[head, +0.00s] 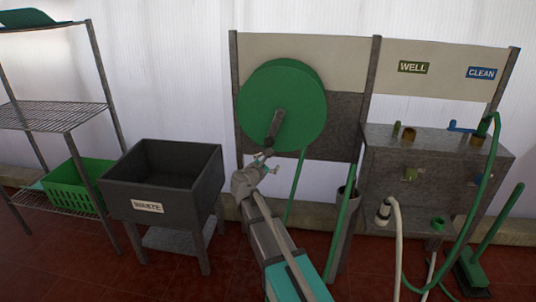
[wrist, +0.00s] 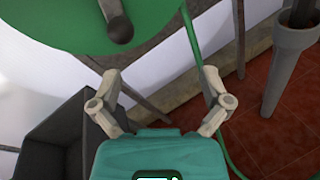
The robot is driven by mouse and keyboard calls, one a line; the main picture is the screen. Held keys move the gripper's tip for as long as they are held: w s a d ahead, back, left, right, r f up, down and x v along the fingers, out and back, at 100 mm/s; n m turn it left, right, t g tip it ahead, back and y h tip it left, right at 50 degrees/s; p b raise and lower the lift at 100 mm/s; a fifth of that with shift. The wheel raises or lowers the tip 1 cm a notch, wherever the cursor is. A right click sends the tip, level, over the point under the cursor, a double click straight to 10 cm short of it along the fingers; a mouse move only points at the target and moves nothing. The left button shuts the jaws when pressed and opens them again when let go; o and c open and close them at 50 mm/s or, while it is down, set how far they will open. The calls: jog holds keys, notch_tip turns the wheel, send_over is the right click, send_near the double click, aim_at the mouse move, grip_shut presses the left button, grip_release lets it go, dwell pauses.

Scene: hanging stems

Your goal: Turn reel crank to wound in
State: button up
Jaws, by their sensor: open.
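The green hose reel (head: 300,90) is mounted on the panel in the head view. Its dark grey crank (head: 275,128) hangs down from the hub, leaning slightly left. My gripper (head: 265,161) is just below the crank's lower end. In the wrist view the green reel (wrist: 50,25) fills the upper left, and the crank's rounded knob (wrist: 120,30) shows at its lower part. My gripper (wrist: 160,76) is open and empty there. Its fingers are spread, with the knob beyond and above the left finger, apparently apart from it. A green hose (head: 297,186) hangs below the reel.
A dark waste bin (head: 212,170) stands left of my arm. A wire shelf (head: 55,116) with a green basket is farther left. A grey cabinet (head: 480,165) with valves and hoses stands right. A grey tube holder (wrist: 285,55) is at right in the wrist view.

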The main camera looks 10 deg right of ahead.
aim_at(267, 144)
jog(key=w+a+n+t+b, duration=0.1)
jog(key=a+n, duration=0.1)
jog(key=w+a+n+t, duration=0.1)
jog(key=w+a+n, duration=0.1)
jog(key=shift+f+n+t+y+b, duration=0.2)
jog(key=shift+n+t+y+b, duration=0.1)
jog(key=shift+n+y+b, duration=0.1)
jog(key=shift+w, duration=0.1)
jog(key=x, duration=1.3)
jog(key=shift+w+d, duration=0.2)
jog(key=shift+w, duration=0.05)
jog(key=shift+c, duration=0.2)
jog(key=c, duration=1.3)
